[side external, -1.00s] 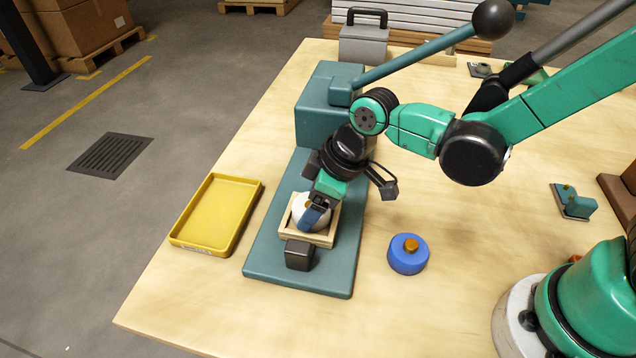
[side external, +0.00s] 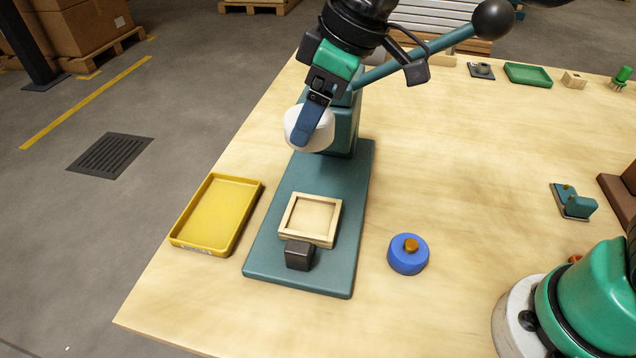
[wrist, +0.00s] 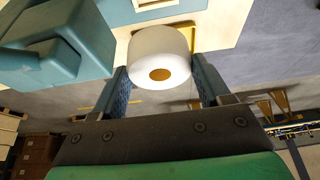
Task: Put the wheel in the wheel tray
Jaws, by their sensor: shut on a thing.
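The wheel (side external: 297,127) is a white, thick disc. In the wrist view the wheel (wrist: 158,60) sits between the two blue fingers, with a brownish-yellow centre facing the camera. My gripper (side external: 306,130) is shut on it and holds it high above the teal press base. A yellow shallow tray (side external: 178,241), likely the wheel tray, lies empty on the table left of the press base. My gripper is above and to the right of it in the side view, well apart.
A square wooden frame (side external: 327,238) stands empty on the teal base (side external: 268,269), beside a black block (side external: 299,255). The press column and long lever (side external: 430,46) stand close behind my gripper. A blue disc with an orange knob (side external: 408,256) lies right of the base.

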